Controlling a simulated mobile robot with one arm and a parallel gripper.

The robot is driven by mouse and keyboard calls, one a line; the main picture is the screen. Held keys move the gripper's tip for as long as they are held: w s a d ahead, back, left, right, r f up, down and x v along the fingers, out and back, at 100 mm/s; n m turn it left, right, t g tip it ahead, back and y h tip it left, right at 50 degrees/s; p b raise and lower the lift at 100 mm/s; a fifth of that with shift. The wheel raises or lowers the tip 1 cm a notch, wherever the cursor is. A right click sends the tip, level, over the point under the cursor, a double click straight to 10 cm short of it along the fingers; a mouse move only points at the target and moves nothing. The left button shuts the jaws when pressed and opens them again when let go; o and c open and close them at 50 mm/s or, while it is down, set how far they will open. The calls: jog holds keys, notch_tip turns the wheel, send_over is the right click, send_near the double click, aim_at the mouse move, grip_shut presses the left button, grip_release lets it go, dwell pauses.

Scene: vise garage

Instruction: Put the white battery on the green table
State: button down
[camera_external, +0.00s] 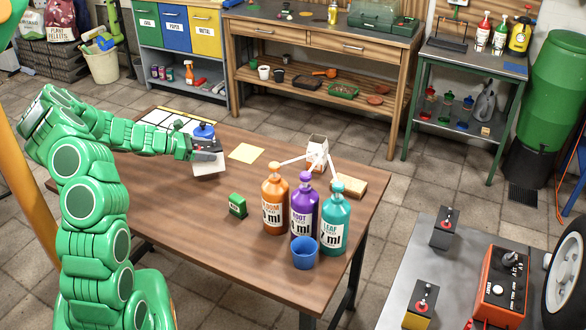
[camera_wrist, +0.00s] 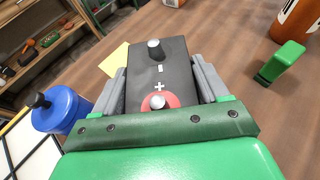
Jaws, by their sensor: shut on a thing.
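The white battery (camera_external: 209,164) has a white body and a dark top. My gripper (camera_external: 200,150) is shut on it and holds it over the left part of the wooden table. In the wrist view, the battery's black top (camera_wrist: 158,62), with plus and minus marks and two terminals, sits between the grey fingers of my gripper (camera_wrist: 160,78); its white sides are hidden there. A green-framed table (camera_external: 474,66) with a grey top stands at the back right, with bottles on top and small items on its lower shelf.
Two batteries (camera_external: 444,228) (camera_external: 421,303) stand on a grey table at lower right.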

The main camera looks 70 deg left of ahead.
jog(key=shift+f, duration=2.05)
jog(key=shift+f, duration=0.1)
grip_release()
jog(key=shift+v, duration=2.8)
